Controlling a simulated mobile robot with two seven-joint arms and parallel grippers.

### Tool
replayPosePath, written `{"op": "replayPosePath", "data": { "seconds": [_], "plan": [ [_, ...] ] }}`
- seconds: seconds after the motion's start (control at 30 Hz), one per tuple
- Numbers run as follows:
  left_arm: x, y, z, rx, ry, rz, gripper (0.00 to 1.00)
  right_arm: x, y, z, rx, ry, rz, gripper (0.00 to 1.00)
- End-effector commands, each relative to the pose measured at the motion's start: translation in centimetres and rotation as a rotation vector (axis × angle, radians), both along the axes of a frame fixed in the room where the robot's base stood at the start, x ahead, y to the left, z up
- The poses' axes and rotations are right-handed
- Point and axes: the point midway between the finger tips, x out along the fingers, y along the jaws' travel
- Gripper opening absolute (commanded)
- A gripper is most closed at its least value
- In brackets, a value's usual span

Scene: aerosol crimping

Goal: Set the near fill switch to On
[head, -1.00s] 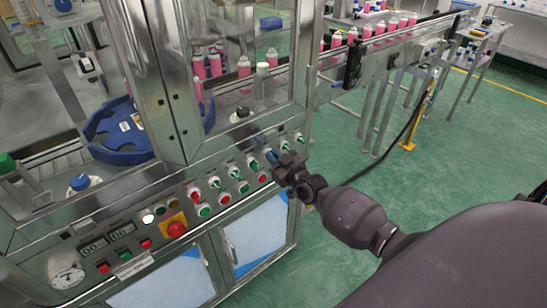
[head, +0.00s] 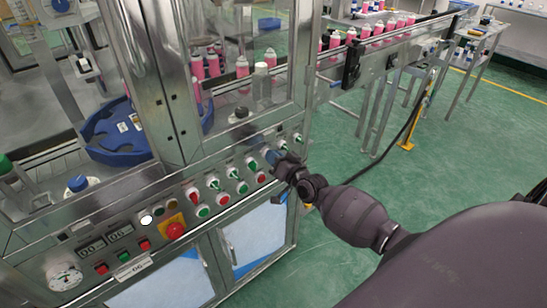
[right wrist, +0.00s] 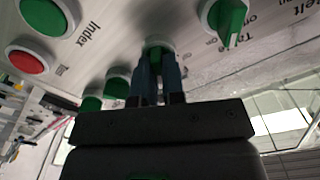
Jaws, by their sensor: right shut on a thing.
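My right gripper (head: 272,155) is at the front control panel of the steel machine, near the right part of the row of selector switches. In the right wrist view its two blue-grey fingers (right wrist: 158,82) are closed on a green switch knob (right wrist: 157,50) with a pale collar. The fingers hide most of this knob, and I cannot read its label or setting. Another green switch (right wrist: 229,20) with a pointed handle is apart, to the upper right. My left gripper is not in view.
Several switches, including a green one (head: 213,183), line the panel left of my gripper. Green and red push buttons, one red (head: 261,177), sit below. A red emergency stop (head: 175,231) is further left.

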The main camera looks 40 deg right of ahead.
Motion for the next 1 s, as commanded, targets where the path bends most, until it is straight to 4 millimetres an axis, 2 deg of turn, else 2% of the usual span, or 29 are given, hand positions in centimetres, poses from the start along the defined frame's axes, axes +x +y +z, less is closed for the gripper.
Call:
{"op": "replayPosePath", "data": {
  "seconds": [0.57, 0.6, 0.73, 0.77, 1.0],
  "plan": [
    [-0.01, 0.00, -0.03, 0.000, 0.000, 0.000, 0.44, -0.03, -0.02, -0.05, 0.038, 0.004, 0.000, 0.00],
    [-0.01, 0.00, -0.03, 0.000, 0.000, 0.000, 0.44, -0.03, -0.02, -0.05, 0.038, 0.004, 0.000, 0.13],
    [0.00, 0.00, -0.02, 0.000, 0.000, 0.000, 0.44, -0.02, -0.02, -0.05, 0.037, 0.004, 0.000, 0.33],
    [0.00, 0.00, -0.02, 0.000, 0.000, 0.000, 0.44, -0.02, -0.02, -0.05, 0.036, 0.004, 0.000, 0.35],
    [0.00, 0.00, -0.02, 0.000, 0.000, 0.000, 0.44, -0.03, -0.02, -0.03, 0.035, 0.004, 0.000, 0.35]
  ]
}}
